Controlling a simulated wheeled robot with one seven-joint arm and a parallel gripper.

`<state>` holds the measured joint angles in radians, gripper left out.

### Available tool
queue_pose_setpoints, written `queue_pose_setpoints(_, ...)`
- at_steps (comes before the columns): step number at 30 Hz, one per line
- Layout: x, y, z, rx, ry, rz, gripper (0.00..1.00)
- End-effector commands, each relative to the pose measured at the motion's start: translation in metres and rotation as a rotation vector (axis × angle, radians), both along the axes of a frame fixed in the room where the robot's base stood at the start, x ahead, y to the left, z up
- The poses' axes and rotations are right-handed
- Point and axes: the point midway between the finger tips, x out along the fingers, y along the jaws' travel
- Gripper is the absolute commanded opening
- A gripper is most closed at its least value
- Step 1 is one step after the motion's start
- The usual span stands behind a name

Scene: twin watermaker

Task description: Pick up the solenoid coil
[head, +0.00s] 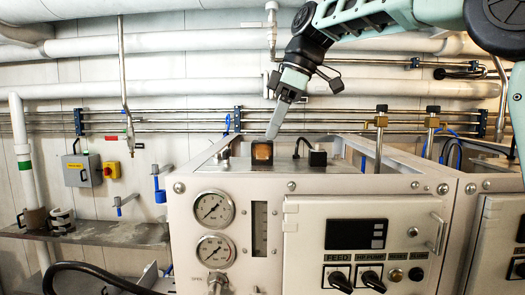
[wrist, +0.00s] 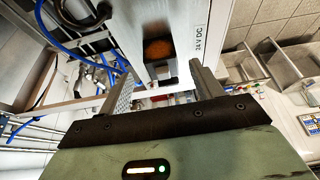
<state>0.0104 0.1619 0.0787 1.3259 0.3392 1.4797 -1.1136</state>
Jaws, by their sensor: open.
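What looks like the solenoid coil, a dark block with an orange-brown copper face (head: 262,153), stands on the top front edge of the white cabinet in the head view. In the wrist view its dark body with a round orange face (wrist: 158,49) shows just beyond and between the fingertips. My gripper (head: 271,134) comes down from above, with its fingers pointing at the block and close above it. In the wrist view my gripper (wrist: 163,72) has its two fingers apart with nothing held between them. Whether a finger touches the block cannot be told.
The cabinet (head: 290,210) carries gauges (head: 213,209), a flow tube and a switch panel. A second black block (head: 318,157) with a cable stands right of the coil. Brass-bodied valves (head: 380,122) rise further right. Pipes (head: 180,90) run along the wall behind.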

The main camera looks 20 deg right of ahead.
Motion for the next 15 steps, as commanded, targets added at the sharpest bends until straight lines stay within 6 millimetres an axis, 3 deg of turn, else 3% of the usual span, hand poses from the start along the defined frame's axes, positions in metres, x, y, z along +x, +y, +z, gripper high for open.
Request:
queue_pose_setpoints(5, 0.001, 0.005, -0.008, -0.001, 0.001, 0.0, 0.65)
queue_pose_setpoints(15, 0.007, 0.024, -0.046, 0.0, 0.0, 0.0, 0.65)
